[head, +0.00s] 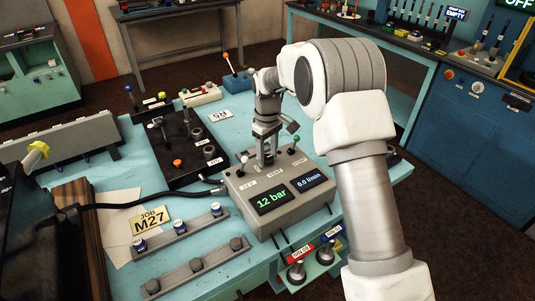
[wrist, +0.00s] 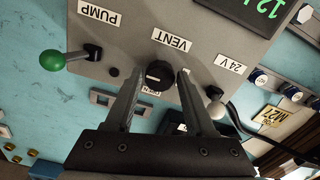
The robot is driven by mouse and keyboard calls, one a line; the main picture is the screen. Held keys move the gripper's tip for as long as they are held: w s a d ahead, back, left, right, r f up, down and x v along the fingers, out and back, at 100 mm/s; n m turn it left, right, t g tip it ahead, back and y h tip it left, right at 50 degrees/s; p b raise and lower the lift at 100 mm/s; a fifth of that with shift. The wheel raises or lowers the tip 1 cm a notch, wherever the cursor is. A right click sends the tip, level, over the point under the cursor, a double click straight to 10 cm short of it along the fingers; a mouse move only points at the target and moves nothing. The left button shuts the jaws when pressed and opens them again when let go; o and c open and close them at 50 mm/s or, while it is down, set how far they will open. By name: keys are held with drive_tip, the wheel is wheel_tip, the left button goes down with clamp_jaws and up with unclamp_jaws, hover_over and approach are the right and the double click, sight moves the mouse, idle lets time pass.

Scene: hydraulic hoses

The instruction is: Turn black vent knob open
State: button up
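The black vent knob (wrist: 159,74) sits under the VENT label (wrist: 171,40) on the grey control box (head: 245,205). In the wrist view my gripper (wrist: 161,76) points at the box with one finger on each side of the knob. A narrow gap shows between the knob and each fingertip, so the gripper looks open around it. In the head view my gripper (head: 267,155) is upright at the box's back edge and hides the knob. The box's displays read 12 bar (head: 272,199) and 0.0 l/min (head: 312,180).
A green-tipped PUMP lever (wrist: 52,60) and a white-tipped 24V lever (wrist: 216,109) flank the knob. A black panel (head: 180,145) with levers stands left of the box. A black hose (head: 150,205) runs to the box's left side. Blue-capped fittings (head: 179,226) stand on a front rail.

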clamp_jaws()
drive_tip(key=shift+m, duration=0.3)
drive_tip(key=m, duration=0.3)
drive_tip(key=shift+m, duration=0.3)
drive_tip(key=m, duration=0.4)
drive_tip(key=shift+r+m+b, duration=0.1)
drive_tip(key=shift+m+b, duration=0.2)
drive_tip(key=m, duration=0.9)
drive_tip(key=shift+p, duration=0.3)
